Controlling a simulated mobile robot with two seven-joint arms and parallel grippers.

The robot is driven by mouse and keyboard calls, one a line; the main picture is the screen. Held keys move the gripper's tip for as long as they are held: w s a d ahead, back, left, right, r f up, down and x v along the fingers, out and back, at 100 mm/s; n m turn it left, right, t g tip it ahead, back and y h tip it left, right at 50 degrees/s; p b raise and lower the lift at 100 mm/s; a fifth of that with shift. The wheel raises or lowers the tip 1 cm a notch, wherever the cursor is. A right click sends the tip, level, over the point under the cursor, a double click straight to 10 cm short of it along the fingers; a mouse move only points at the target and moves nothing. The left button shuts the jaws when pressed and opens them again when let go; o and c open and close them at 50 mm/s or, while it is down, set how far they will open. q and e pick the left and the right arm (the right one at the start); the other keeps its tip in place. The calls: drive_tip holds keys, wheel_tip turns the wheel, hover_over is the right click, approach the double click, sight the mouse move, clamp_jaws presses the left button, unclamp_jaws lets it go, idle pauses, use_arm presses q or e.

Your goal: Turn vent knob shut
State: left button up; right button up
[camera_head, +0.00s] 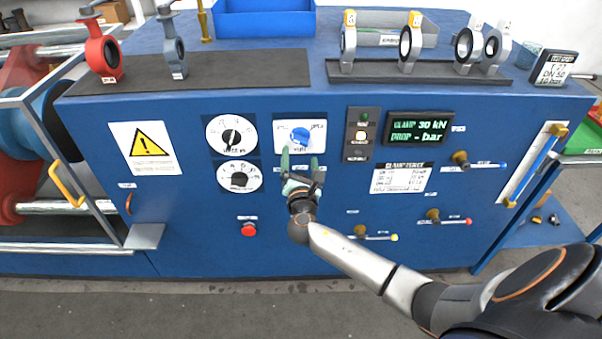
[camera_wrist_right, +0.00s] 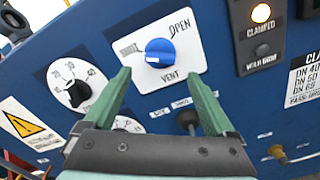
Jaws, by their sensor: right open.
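The blue vent knob (camera_head: 300,135) sits on a white plate (camera_head: 318,146) on the front of the blue cabinet. In the right wrist view the knob (camera_wrist_right: 159,52) shows a white mark on its left side, toward a partly legible label; "OPEN" stands at upper right and "VENT" below. My right gripper (camera_head: 301,160) is open and empty, with green fingers just below the knob in the head view. In the wrist view the fingertips (camera_wrist_right: 157,80) lie apart on either side below the knob, and seem not to touch it. My left gripper is not in view.
Two dials (camera_head: 231,134) are left of the vent plate, and a red button (camera_head: 249,229) is below. A lamp panel (camera_head: 359,134) and a green-lettered display (camera_head: 418,129) are to the right. Small valve levers (camera_head: 461,159) stick out further right. Valves stand on top.

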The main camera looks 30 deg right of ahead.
drive_tip(key=v, duration=0.6)
drive_tip(key=shift+f, duration=0.15)
drive_tip(key=s+a+f+m+g+y, duration=0.2)
drive_tip(key=s+a+f+m+y, duration=0.2)
drive_tip(key=s+f, duration=0.3)
drive_tip(key=s+a+f+m+g+y, duration=0.25)
drive_tip(key=s+a+f+m, duration=0.2)
drive_tip(key=f, duration=0.55)
drive_tip(key=s+a+f+m+g+y, duration=0.1)
drive_tip(key=s+a+m+y, duration=0.4)
drive_tip(key=s+m, duration=0.8)
drive_tip(key=shift+s+a+f, duration=0.15)
drive_tip(key=shift+a+f, duration=0.7)
drive_tip(key=shift+a, duration=0.3)
drive_tip(key=shift+y, duration=0.25)
